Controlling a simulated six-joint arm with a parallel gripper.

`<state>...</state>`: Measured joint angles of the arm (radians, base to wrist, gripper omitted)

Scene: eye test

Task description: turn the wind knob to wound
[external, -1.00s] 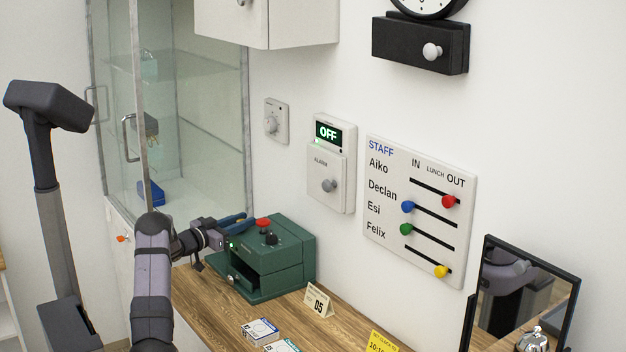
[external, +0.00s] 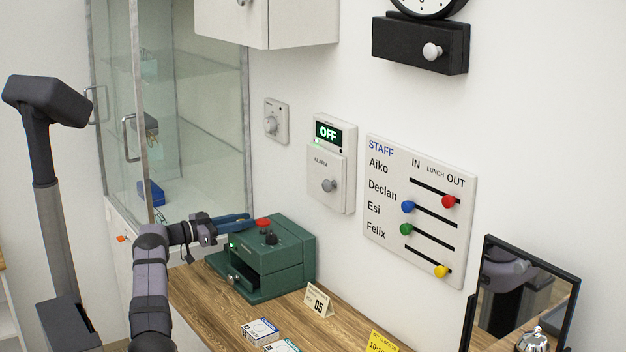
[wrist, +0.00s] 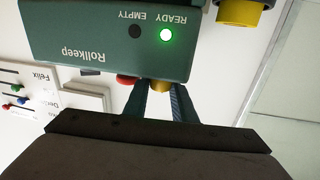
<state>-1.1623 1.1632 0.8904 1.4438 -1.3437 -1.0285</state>
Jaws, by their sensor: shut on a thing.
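My gripper (external: 247,218) reaches over the top of a green box (external: 279,275), beside its red button (external: 262,223). In the wrist view my gripper's fingers (wrist: 161,88) close on a small yellow piece (wrist: 160,86). The fingers hide this piece in the external view. No wind label is readable, so I cannot tell which knob is the wind knob. A black box under the clock bears a white knob (external: 432,51). In the wrist view the box front (wrist: 105,40) reads Rollkeep, with a green light at READY.
A wall dial (external: 271,122), an alarm panel (external: 330,186) showing OFF and a staff board (external: 420,210) are on the wall. A glass cabinet (external: 190,120) stands at left. A number card (external: 319,301) and small boxes stand on the wooden counter (external: 205,300). A mirror (external: 525,290) is at right.

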